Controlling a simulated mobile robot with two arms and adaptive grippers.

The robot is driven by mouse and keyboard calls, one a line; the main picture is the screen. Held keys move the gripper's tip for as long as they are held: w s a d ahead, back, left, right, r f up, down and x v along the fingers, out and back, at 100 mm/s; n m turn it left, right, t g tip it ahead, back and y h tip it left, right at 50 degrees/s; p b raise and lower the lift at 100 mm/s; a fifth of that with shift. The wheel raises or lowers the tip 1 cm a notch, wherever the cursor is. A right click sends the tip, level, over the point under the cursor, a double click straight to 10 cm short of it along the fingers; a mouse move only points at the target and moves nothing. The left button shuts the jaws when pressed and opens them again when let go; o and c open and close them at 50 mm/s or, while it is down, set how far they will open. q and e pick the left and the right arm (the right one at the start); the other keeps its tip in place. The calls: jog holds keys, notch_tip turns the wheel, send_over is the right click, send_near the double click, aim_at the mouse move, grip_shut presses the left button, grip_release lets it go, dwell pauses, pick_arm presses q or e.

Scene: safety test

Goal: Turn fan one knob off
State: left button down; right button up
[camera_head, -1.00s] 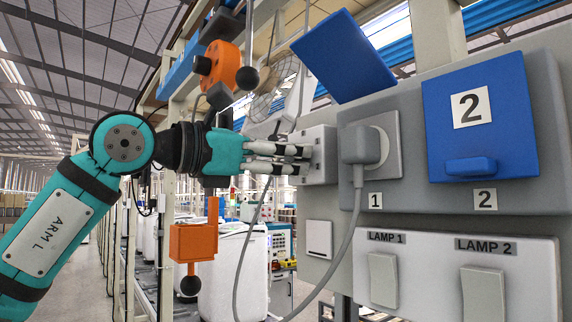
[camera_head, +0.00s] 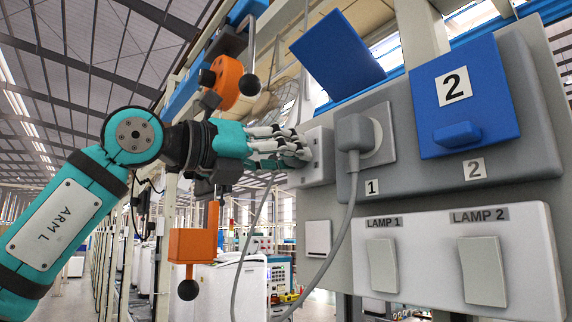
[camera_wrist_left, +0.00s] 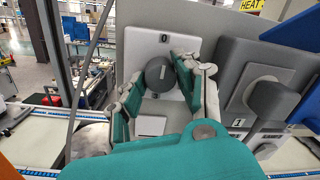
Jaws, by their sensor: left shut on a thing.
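A round dark grey knob (camera_wrist_left: 159,76) with a light line sits on a pale plate (camera_wrist_left: 135,45) marked "0" in the left wrist view. The line points roughly up, toward the "0". My left gripper (camera_wrist_left: 163,80) has its fingers on both sides of the knob and is shut on it. In the head view my left gripper (camera_head: 300,147) reaches the grey box (camera_head: 320,165) at the panel's left edge, and the fingers hide the knob. A fan cage (camera_head: 263,105) partly shows behind the gripper. My right gripper is in neither view.
Right of the box are a grey plug (camera_head: 352,132) in socket 1 with a hanging cable (camera_head: 345,220), and a blue cover (camera_head: 465,100) marked 2. Lamp 1 (camera_head: 382,265) and lamp 2 (camera_head: 482,271) switches sit below. An orange block (camera_head: 193,245) hangs below my left wrist.

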pick_arm(q)
jog(key=shift+n, duration=0.4)
jog(key=c, duration=0.9)
grip_release()
jog(key=v, duration=1.2)
